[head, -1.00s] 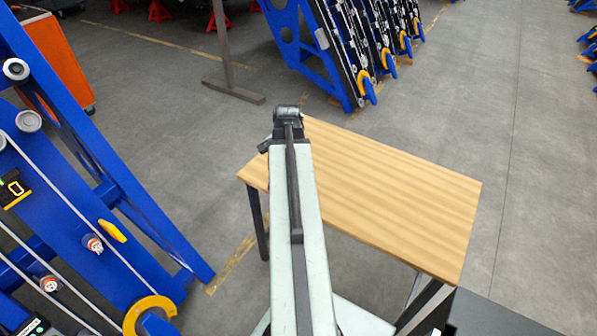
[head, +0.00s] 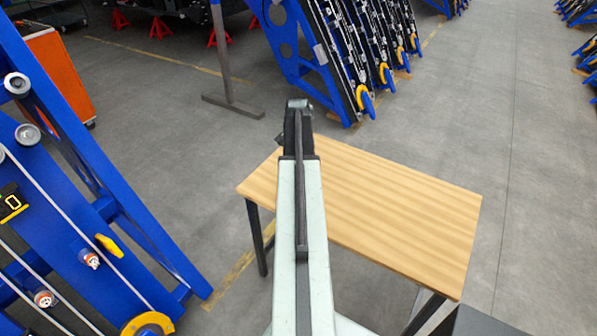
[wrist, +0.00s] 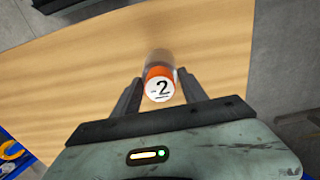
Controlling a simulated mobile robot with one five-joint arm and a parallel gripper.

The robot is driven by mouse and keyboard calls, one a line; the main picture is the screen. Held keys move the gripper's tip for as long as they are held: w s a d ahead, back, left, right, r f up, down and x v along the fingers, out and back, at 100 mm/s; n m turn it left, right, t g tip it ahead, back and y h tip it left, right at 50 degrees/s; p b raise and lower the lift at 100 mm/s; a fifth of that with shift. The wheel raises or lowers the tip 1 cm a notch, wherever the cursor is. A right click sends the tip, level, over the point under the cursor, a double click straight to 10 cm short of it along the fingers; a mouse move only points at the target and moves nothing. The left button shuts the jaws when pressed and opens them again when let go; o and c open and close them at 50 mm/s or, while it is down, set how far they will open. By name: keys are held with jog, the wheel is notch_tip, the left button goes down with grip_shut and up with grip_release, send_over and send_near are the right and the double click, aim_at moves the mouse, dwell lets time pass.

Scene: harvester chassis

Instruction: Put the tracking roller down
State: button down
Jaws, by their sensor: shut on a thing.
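The tracking roller (wrist: 159,85) is a small cylinder with an orange band and a white end face marked 2, seen in the wrist view. My gripper (wrist: 160,88) is shut on it, with one dark finger on each side. The roller's end face points toward the wrist camera, and its far end blurs against the wood. The wooden table (head: 390,210) lies beyond it and also fills much of the wrist view (wrist: 80,75). I cannot tell how high the roller is above the tabletop. In the head view my arm reaches over the table's left part and the roller is hidden.
The visible tabletop to the right of my arm is bare. A blue harvester frame (head: 120,190) with rollers and cables stands close on the left. More blue frames (head: 300,60) stand behind the table, near a grey post (head: 222,60). Open floor lies to the right.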

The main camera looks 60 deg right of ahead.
jog(key=shift+w+d, duration=0.1)
jog(key=shift+d, duration=0.3)
notch_tip(320, 180, down, 4)
jog(key=b, duration=0.3)
jog(key=shift+r+b, duration=0.2)
jog(key=shift+b, duration=0.1)
jog(key=c, duration=0.6)
grip_release()
notch_tip(320, 180, up, 12)
jog(key=p, duration=1.2)
jog(key=shift+r, duration=0.15)
